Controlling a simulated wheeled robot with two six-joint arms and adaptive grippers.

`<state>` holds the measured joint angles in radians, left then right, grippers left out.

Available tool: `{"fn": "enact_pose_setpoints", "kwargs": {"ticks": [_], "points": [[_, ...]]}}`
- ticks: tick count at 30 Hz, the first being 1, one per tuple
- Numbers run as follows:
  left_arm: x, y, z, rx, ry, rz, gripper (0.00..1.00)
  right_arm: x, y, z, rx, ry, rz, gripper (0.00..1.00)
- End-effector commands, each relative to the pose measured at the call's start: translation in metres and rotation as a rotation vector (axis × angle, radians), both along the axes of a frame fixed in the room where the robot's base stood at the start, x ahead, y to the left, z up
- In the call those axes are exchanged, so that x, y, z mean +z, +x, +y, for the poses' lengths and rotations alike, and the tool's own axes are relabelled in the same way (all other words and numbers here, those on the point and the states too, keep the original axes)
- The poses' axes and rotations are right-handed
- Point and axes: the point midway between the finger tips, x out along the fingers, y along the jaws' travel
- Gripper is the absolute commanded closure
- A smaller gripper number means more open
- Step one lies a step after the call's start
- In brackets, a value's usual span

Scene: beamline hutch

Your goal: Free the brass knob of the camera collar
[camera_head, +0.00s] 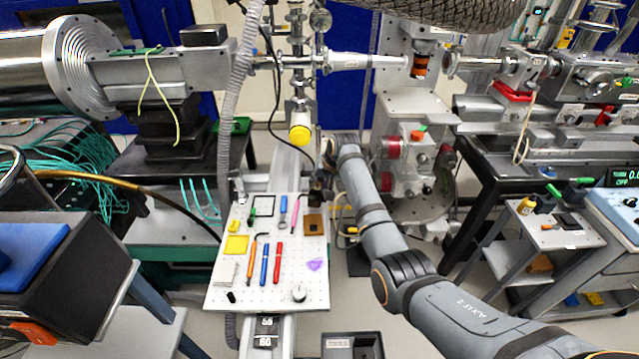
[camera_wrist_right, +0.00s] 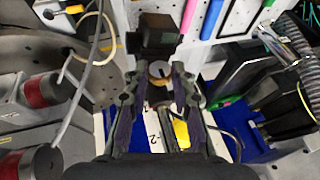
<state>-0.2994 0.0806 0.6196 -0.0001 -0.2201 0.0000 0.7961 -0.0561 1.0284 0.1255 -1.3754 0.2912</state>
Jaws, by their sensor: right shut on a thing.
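In the right wrist view, my right gripper (camera_wrist_right: 160,92) has its two dark fingers closed in on a small brass knob (camera_wrist_right: 158,70) with a dark slot in its round end face. A black block (camera_wrist_right: 156,32), which looks like the camera, stands just beyond the knob. The collar itself is mostly hidden by the fingers. In the head view, my right arm reaches in from the lower right, and its gripper (camera_head: 321,186) is at the far right corner of the white perforated board. The knob is too small and covered to make out there. My left gripper is not in view.
The white perforated board (camera_head: 217,291) holds pens, a yellow block (camera_head: 236,244) and other small items. A grey ribbed hose (camera_head: 238,100) hangs left of it. Red-capped fittings (camera_head: 388,147) stand to the right of my gripper. Loose cables (camera_wrist_right: 98,35) run close by.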

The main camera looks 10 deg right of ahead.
Motion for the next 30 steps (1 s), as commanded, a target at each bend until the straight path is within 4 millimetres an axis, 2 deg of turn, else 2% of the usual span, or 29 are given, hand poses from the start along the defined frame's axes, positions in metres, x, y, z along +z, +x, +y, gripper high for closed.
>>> {"fn": "enact_pose_setpoints", "kwargs": {"ticks": [6, 11, 21, 30], "points": [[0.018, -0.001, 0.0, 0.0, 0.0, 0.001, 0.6, 0.005, 0.001, 0.004, 0.002, -0.115, 0.025, 1.0], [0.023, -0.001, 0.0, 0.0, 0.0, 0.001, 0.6, 0.003, 0.001, 0.007, 0.004, -0.235, 0.049, 1.0], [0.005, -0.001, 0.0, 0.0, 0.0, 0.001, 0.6, -0.003, 0.003, 0.011, 0.002, -0.458, 0.092, 1.0], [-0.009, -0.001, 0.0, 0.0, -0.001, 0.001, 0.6, -0.002, 0.003, 0.012, 0.0, -0.559, 0.113, 1.0]]}}
